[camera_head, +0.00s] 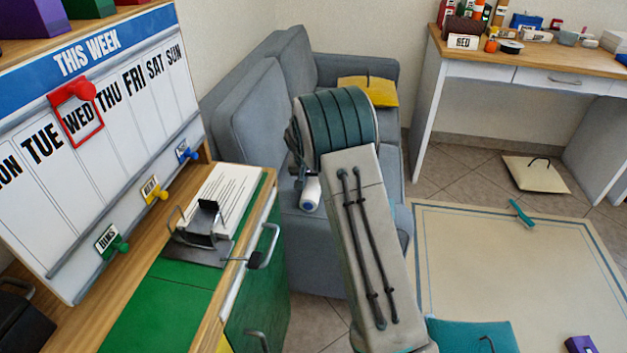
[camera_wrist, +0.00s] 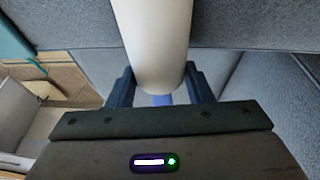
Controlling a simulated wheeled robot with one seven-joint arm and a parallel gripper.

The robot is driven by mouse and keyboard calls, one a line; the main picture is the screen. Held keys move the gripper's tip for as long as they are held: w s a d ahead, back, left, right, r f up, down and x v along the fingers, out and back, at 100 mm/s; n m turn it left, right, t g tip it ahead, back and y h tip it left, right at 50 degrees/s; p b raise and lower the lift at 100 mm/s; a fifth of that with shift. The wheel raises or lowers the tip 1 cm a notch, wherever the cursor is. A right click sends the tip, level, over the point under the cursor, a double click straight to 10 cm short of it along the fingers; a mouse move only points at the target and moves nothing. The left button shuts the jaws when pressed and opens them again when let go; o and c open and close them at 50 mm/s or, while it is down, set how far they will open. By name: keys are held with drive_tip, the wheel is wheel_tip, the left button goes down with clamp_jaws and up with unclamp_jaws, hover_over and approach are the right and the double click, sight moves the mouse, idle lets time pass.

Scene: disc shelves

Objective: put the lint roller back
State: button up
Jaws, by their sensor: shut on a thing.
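The lint roller, a white cylinder with a blue end, shows in the head view (camera_head: 311,194) in front of the grey sofa seat, just left of my arm. In the wrist view the white roller (camera_wrist: 155,40) points away from my gripper (camera_wrist: 162,86), with a bit of blue between the fingers. My gripper is shut on the lint roller. In the head view my arm mostly hides the gripper. The roller appears held off the sofa, but its exact gap from the seat cannot be told.
The grey sofa (camera_head: 245,115) stands behind my arm, with a yellow cushion (camera_head: 375,91) on it. A wooden-topped cabinet (camera_head: 150,270) at left bears a dark metal stand (camera_head: 205,235), a paper and a week board (camera_head: 100,110). A rug (camera_head: 500,260) lies right; a desk (camera_head: 540,55) stands behind.

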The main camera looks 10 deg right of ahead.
drive_tip(key=shift+f, duration=0.2)
drive_tip(key=o, duration=1)
drive_tip(key=shift+r, duration=0.15)
